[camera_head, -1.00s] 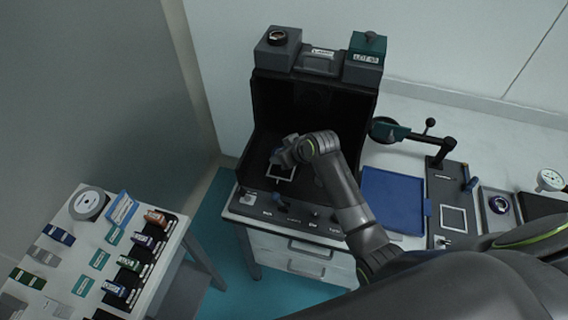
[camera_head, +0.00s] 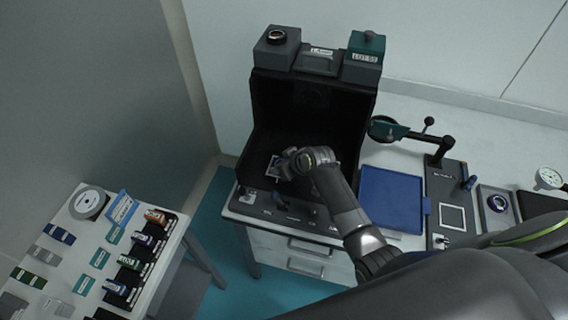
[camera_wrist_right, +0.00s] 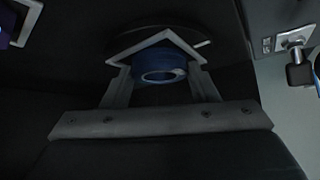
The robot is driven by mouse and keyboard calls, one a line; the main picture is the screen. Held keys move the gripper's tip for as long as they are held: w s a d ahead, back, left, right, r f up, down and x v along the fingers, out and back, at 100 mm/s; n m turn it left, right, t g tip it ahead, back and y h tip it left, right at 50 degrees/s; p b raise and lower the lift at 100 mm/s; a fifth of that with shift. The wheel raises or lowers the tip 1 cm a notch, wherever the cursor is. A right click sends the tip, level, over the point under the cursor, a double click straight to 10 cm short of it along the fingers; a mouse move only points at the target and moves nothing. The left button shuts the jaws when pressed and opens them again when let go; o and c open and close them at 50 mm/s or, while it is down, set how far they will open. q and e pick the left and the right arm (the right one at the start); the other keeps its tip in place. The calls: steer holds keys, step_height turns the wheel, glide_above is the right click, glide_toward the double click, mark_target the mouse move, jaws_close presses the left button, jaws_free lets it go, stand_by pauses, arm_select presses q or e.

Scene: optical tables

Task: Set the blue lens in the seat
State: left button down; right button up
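My right gripper (camera_head: 283,168) reaches into the black open-fronted box (camera_head: 308,117) on the table. In the right wrist view its two fingers (camera_wrist_right: 160,85) stand on either side of a blue ring-shaped lens (camera_wrist_right: 161,66) and appear shut on it. A white square outline (camera_wrist_right: 165,34) on the dark floor shows beyond the lens. The lens overlaps the outline in the picture; I cannot tell whether it touches the floor. In the head view the gripper hides most of the outline and the lens. My left gripper is not in view.
Knobs line the box's front panel (camera_head: 290,212). A blue tray (camera_head: 392,199) lies right of the box. Beyond it are a plate with a white square (camera_head: 452,218) and a grey mount (camera_head: 485,213) with a blue-violet ring. A side table (camera_head: 75,262) holds labelled blocks.

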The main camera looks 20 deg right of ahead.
steer(key=shift+o, duration=0.7)
steer(key=shift+r, duration=0.25)
steer(key=shift+s+d+r, duration=0.2)
steer(key=shift+r, duration=0.1)
steer(key=v, duration=1.1)
steer(key=shift+s, duration=0.1)
